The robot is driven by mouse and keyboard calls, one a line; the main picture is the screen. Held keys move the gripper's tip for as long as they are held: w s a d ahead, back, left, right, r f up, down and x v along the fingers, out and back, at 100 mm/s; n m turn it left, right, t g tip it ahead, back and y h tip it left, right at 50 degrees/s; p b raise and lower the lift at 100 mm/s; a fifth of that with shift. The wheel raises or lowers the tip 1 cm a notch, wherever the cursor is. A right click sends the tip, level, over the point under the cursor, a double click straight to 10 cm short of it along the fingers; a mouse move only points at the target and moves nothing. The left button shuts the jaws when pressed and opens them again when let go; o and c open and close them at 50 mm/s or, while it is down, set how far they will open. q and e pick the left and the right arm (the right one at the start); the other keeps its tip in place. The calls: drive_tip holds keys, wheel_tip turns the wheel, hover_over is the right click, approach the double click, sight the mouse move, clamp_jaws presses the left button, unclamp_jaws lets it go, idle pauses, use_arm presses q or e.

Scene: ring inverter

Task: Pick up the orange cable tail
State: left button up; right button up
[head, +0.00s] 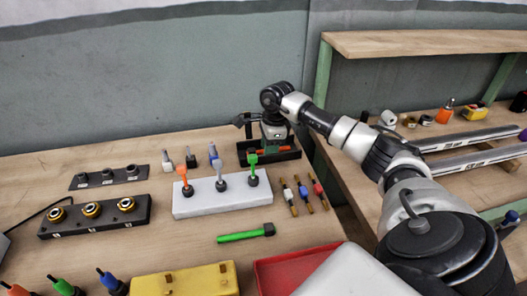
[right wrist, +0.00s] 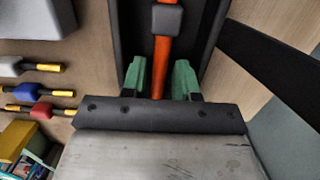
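The orange cable tail (head: 270,150) lies in a black tray (head: 286,157) at the back of the table in the head view. In the right wrist view it is an orange rod (right wrist: 161,62) with a dark grey block (right wrist: 166,20) on it. My right gripper (head: 272,139) is over the tray, partly hiding the tail. In the right wrist view its two green fingers (right wrist: 160,80) are apart, one on each side of the orange rod, with gaps visible. Contact with the tray floor cannot be told. My left gripper is not in view.
A white block (head: 225,202) with orange, grey and green plugs stands in front of the tray. A green cable tail (head: 240,236) lies nearer. Small coloured parts (head: 303,191) lie to the right. A black block with rings (head: 95,216) is at left; a yellow box (head: 186,281) is in front.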

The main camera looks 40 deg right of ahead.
clamp_jaws()
drive_tip(key=shift+r, duration=0.1)
